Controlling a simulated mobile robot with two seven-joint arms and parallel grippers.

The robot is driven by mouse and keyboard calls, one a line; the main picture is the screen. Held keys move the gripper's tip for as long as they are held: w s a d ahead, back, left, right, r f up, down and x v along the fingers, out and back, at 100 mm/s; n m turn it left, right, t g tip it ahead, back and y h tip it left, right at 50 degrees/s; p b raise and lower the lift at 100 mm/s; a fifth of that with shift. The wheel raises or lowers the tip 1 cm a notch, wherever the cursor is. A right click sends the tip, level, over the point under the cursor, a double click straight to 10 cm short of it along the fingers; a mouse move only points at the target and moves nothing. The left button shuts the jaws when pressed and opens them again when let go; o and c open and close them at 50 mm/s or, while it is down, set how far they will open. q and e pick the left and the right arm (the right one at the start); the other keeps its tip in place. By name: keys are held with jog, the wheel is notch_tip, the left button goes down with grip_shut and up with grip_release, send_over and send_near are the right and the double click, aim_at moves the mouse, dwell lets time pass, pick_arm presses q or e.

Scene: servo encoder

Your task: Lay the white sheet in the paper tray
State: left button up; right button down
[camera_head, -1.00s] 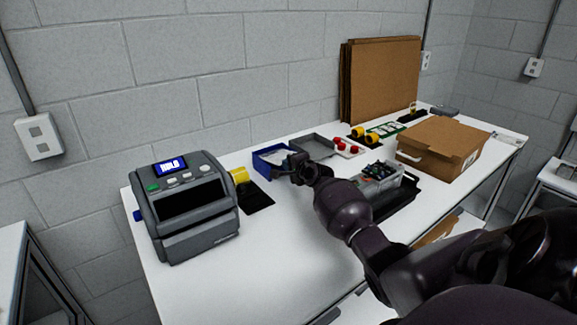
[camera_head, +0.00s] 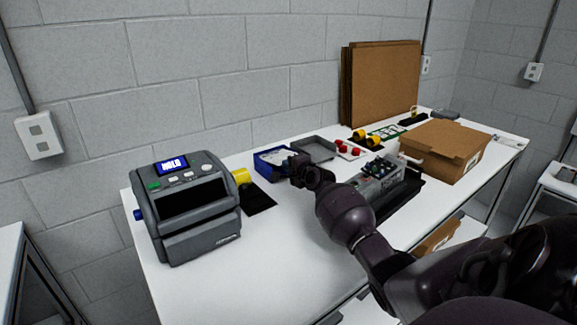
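A blue tray (camera_head: 265,170) stands on the white table against the wall side, with a pale sheet-like thing (camera_head: 276,156) inside it. I cannot tell whether this is the white sheet. A grey shallow tray (camera_head: 318,151) sits right beside it and looks empty. My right gripper (camera_head: 296,168) is at the blue tray's right front edge, seen from behind. Its fingers are small and dark, so I cannot tell whether they are open or hold anything. My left gripper is out of view.
A bin of parts (camera_head: 380,176), red and yellow parts and a cardboard box (camera_head: 443,150) lie to the right. The table's front left is clear.

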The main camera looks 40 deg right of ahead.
jog(key=shift+s+f, duration=0.15)
jog(key=shift+f, duration=0.4)
jog(key=shift+s+f, duration=0.15)
jog(key=shift+f, duration=0.4)
jog(key=c, duration=1.3)
grip_release()
jog(key=shift+s+d+p, duration=0.1)
jog(key=shift+s+p, duration=0.2)
jog(key=shift+p, duration=0.25)
jog(key=shift+s+r+p, duration=0.35)
jog(key=shift+s+p, duration=0.4)
jog(key=shift+s, duration=0.1)
jog(key=shift+s+r+p, duration=0.3)
jog(key=shift+s+p, duration=0.4)
jog(key=shift+s, duration=0.45)
jog(key=shift+r, duration=0.1)
